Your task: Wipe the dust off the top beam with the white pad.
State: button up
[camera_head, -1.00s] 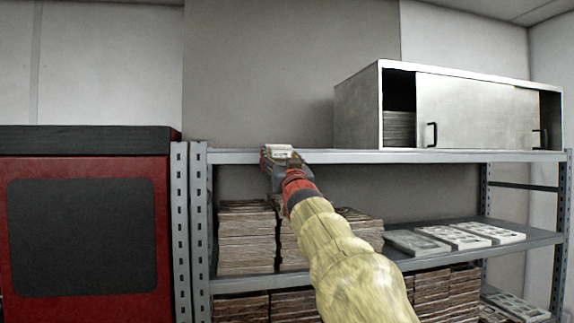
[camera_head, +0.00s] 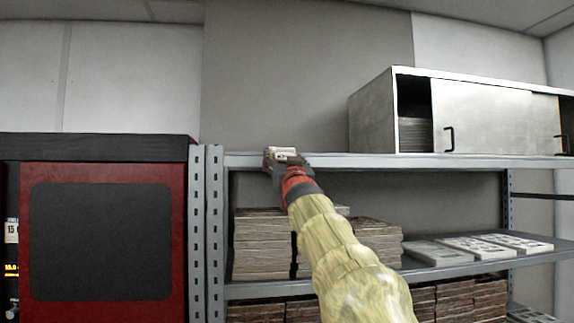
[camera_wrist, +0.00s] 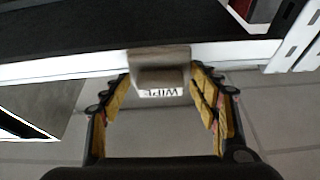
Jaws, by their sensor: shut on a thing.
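The top beam (camera_head: 420,160) is the grey front edge of the shelf's top level. It also runs across the wrist view (camera_wrist: 60,68). My gripper (camera_head: 284,160) is at the beam's left part, not far from the left post. In the wrist view my gripper (camera_wrist: 160,78) has its two yellow-lined fingers shut on the white pad (camera_wrist: 160,56), which has a label reading WIPE. The pad (camera_head: 284,151) shows pale at the gripper's tip in the head view. It overlaps the beam in the wrist view; I cannot tell if it touches. I cannot make out dust.
A metal cabinet (camera_head: 490,115) with sliding doors stands on the top level at right. Brown stacks (camera_head: 262,250) and pale moulded slabs (camera_head: 480,246) lie on the shelf below. A red and black machine (camera_head: 100,240) stands left of the shelf post (camera_head: 214,240).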

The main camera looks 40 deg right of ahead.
jog(key=shift+s+a+b, duration=0.1)
jog(key=shift+s+a, duration=0.4)
jog(key=shift+s, duration=0.3)
jog(key=shift+s+a+b, duration=0.15)
jog(key=shift+s+a, duration=0.35)
jog(key=shift+s, duration=0.35)
jog(key=shift+s+a+b, duration=0.1)
jog(key=shift+s+a, duration=0.4)
jog(key=shift+s, duration=0.3)
jog(key=shift+s, duration=0.1)
jog(key=shift+s+a, duration=0.4)
jog(key=shift+s, duration=0.25)
jog(key=shift+s+a, duration=0.4)
jog(key=shift+s, duration=0.2)
jog(key=shift+w, duration=0.1)
jog(key=shift+w+d+f, duration=0.15)
jog(key=shift+w+d, duration=0.45)
jog(key=shift+w, duration=0.35)
jog(key=shift+w+d+f, duration=0.1)
jog(key=shift+w+d, duration=0.5)
jog(key=shift+w, duration=0.35)
jog(key=shift+w+d, duration=0.6)
jog(key=shift+w, duration=0.35)
jog(key=shift+w+d, duration=0.5)
jog(key=shift+w, duration=0.35)
